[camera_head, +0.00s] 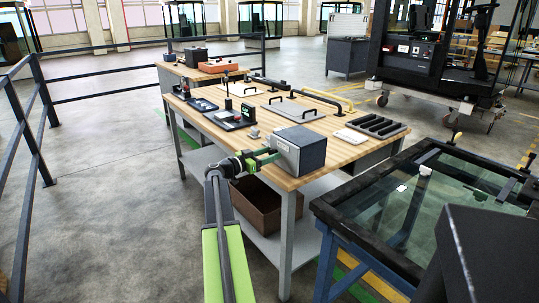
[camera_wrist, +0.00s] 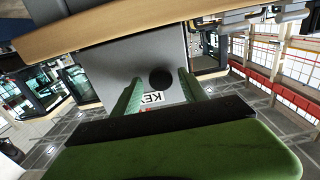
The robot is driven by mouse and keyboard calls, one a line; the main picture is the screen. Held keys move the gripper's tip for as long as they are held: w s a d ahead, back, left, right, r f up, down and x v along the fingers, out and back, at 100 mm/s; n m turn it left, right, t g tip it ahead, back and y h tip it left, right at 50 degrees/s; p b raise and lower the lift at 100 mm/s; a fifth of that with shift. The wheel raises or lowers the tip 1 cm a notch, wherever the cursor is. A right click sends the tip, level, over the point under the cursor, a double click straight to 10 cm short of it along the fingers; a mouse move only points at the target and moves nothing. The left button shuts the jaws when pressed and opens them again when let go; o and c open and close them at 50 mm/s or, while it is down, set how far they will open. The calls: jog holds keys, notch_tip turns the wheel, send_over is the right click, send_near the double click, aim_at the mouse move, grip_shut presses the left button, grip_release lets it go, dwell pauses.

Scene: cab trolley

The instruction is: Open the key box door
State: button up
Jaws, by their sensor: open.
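The key box (camera_head: 303,152) is a grey box with a dark top on the near end of the wooden workbench. A small white label shows on its front, and the door looks closed. In the wrist view the grey door (camera_wrist: 115,70) fills the middle, with a dark round knob (camera_wrist: 161,79) and a white "KEY" label (camera_wrist: 153,98) partly hidden by my gripper. My gripper (camera_head: 270,155) is at the box's front. Its green fingers are open in the wrist view (camera_wrist: 160,76), one on each side of the knob; I cannot tell whether they touch it.
The workbench (camera_head: 233,139) holds grey plates with handles, a dark ribbed tray (camera_head: 377,127) and small devices. A brown bin (camera_head: 257,203) sits on its lower shelf. A glass-topped blue frame (camera_head: 420,200) stands close on the right. Railings (camera_head: 38,120) run along the left.

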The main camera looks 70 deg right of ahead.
grip_shut()
jog(key=shift+s, duration=0.1)
dwell(1.2)
